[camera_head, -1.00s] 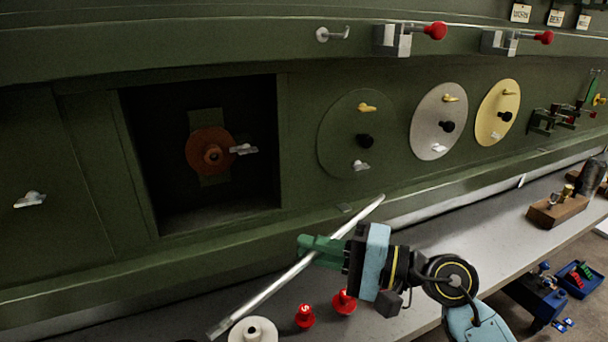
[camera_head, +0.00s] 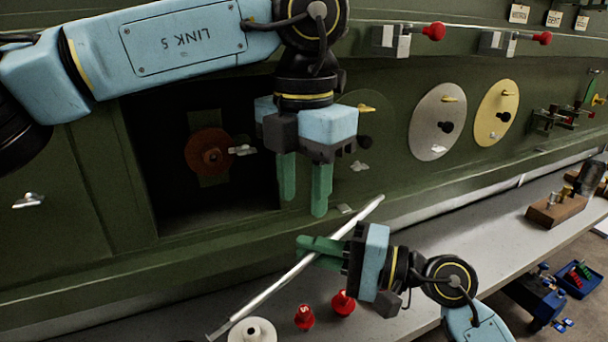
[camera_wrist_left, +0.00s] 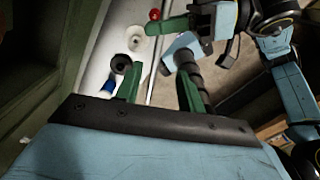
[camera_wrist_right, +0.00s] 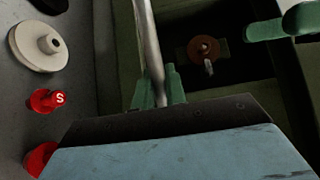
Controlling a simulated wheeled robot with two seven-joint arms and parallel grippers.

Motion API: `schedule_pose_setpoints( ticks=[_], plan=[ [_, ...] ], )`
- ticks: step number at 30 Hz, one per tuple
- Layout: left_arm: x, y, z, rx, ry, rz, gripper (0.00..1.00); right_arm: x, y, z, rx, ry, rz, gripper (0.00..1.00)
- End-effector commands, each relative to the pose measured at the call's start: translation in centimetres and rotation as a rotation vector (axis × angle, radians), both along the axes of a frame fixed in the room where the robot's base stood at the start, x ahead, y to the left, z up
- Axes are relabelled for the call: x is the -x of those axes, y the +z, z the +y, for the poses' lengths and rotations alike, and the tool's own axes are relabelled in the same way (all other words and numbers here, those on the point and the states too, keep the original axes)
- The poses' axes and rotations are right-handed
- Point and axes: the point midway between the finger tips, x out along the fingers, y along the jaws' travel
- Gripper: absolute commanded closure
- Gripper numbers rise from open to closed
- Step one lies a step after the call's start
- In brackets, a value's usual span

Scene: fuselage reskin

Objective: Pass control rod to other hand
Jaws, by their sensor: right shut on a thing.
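The control rod (camera_head: 275,287) is a long thin silver bar, held slanting above the shelf from lower left to upper right. My right gripper (camera_head: 310,247) is shut on it with green fingers, near the rod's middle. In the right wrist view the rod (camera_wrist_right: 149,40) runs up between those fingers (camera_wrist_right: 158,88). My left gripper (camera_head: 303,198) points down above the rod's upper half, its two green fingers apart and empty. It is apart from the rod. In the left wrist view its fingers (camera_wrist_left: 158,85) stand apart, with the rod (camera_wrist_left: 155,65) showing between them.
A white flanged disc (camera_head: 252,331) and two red knobs (camera_head: 343,302) sit on the grey shelf (camera_head: 440,245) below the rod. Behind is the green panel with a dark square opening (camera_head: 180,215), a silver disc (camera_head: 425,145) and a yellow disc (camera_head: 488,125). A wooden block (camera_head: 553,211) stands right.

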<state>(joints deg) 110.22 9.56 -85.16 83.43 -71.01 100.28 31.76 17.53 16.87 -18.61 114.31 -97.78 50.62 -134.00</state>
Motion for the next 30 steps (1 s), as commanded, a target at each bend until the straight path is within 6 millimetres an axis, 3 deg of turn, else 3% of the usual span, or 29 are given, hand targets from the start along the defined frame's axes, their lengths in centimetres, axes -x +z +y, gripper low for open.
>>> schedule_pose_setpoints(
  ticks=[15,21,30],
  plan=[
    [0.1,-9.1,0.0,0.004,-0.002,0.006,0.61,0.0,0.0,0.0,-0.001,0.0,0.0,1.0],
    [0.1,-10.6,0.0,0.005,-0.002,0.004,0.61,0.0,0.0,0.0,-0.001,0.0,0.0,1.0],
    [0.1,-10.9,0.0,0.006,-0.002,0.004,0.61,0.0,0.0,0.0,-0.001,0.0,-0.001,1.0]
  ],
)
